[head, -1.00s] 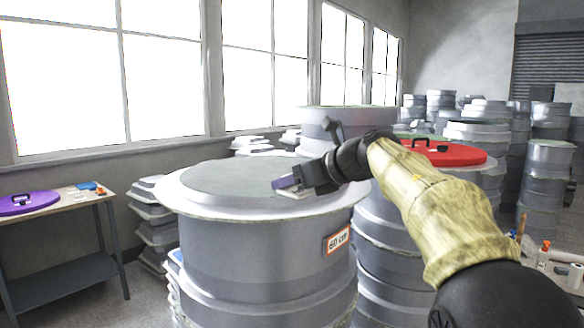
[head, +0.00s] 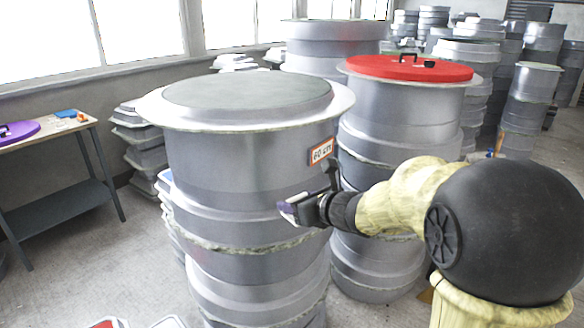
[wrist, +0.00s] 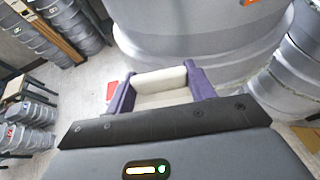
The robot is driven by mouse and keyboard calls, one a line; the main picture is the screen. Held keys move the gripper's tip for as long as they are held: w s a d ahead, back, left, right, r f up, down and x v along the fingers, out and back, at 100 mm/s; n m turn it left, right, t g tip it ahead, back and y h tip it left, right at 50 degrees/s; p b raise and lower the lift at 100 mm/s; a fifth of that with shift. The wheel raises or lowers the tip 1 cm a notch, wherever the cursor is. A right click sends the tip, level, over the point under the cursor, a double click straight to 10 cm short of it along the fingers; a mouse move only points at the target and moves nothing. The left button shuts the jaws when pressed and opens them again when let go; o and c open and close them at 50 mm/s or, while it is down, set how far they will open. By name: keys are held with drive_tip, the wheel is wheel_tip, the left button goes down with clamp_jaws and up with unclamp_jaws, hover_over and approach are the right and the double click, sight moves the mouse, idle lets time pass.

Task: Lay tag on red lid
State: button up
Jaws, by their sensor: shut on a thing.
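The red lid (head: 375,67) with a black handle lies on top of a grey mould stack, right of centre in the head view. My gripper (head: 286,211) is in front of the nearer big grey mould stack, well below and left of the red lid. In the wrist view my gripper (wrist: 162,74) has its purple fingers shut on a pale cream piece, the tag (wrist: 160,84). The tag is mostly hidden by the gripper in the head view.
The nearer mould stack (head: 240,170) has a wide rim and an orange-edged "60 cm" label (head: 321,151). A workbench (head: 60,136) with a purple lid (head: 16,132) stands at left. More mould stacks (head: 525,100) fill the back right. Floor is free between bench and stack.

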drive_tip(key=s+d+f+m+t+h, duration=0.1)
drive_tip(key=s+d+f+m+h, duration=0.1)
drive_tip(key=f, duration=1.4)
drive_tip(key=s+d+f+m+t+h, duration=0.1)
drive_tip(key=d+f, duration=0.5)
drive_tip(key=f, duration=1)
drive_tip(key=s+d+f+m+h, duration=0.4)
drive_tip(key=s+f, duration=0.2)
drive_tip(key=f, duration=1)
drive_tip(key=shift+s+d+t+h, duration=0.3)
drive_tip(key=shift+s+t+h, duration=0.05)
drive_tip(key=shift+t+h, duration=0.05)
drive_tip(key=shift+f, duration=0.1)
